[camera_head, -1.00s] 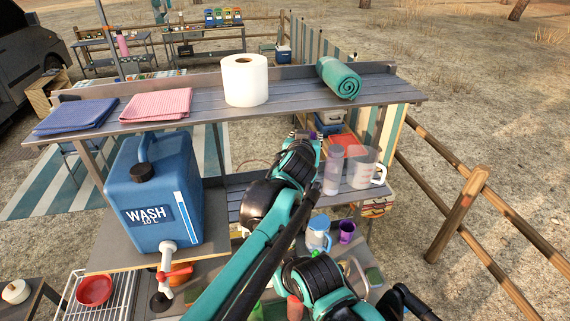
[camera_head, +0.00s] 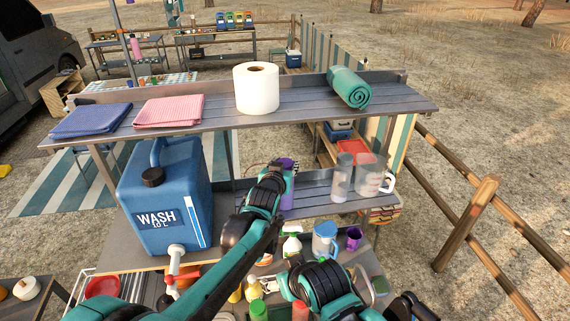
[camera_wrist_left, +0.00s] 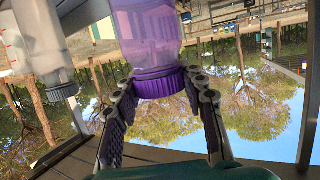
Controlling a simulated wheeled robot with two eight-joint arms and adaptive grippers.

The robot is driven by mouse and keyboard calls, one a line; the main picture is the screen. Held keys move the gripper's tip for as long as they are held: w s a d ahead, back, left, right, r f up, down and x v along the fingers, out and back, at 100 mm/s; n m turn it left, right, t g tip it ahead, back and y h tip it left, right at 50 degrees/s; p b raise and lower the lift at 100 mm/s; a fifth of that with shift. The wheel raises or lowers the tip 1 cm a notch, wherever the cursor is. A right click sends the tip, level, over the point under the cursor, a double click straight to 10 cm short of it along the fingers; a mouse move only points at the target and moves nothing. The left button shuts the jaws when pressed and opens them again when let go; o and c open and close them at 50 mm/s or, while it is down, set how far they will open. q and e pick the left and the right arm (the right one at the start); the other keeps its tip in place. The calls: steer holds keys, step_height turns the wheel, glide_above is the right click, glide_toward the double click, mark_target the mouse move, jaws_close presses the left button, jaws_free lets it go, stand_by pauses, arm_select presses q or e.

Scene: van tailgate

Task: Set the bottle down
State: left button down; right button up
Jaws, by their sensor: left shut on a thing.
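A translucent purple bottle (camera_head: 287,198) stands roughly upright at the middle shelf (camera_head: 318,204), partly hidden behind my left gripper (camera_head: 280,168). In the left wrist view, which is upside down, the bottle (camera_wrist_left: 148,35) has its purple cap (camera_wrist_left: 160,84) between the two dark fingers of my left gripper (camera_wrist_left: 160,110). The gripper is shut on the bottle near its cap. I cannot tell whether the bottle's base touches the shelf. My right arm shows at the lower right of the head view, but its fingers do not.
A clear bottle (camera_head: 341,182) and a clear measuring jug (camera_head: 371,178) stand right of the purple bottle. The blue wash container (camera_head: 160,200) is to the left. The upper shelf (camera_head: 215,110) holds towels, a paper roll and a green roll.

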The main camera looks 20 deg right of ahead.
arm_select(q)
steer(key=shift+s+r, duration=0.1)
steer(key=c, duration=0.9)
jaws_free()
steer(key=shift+f, duration=0.2)
steer(key=shift+r, duration=0.25)
steer(key=shift+s+a, duration=0.2)
steer(key=shift+s, duration=0.1)
steer(key=b+v, duration=0.1)
steer(key=v, duration=1)
steer(key=shift+s, duration=0.15)
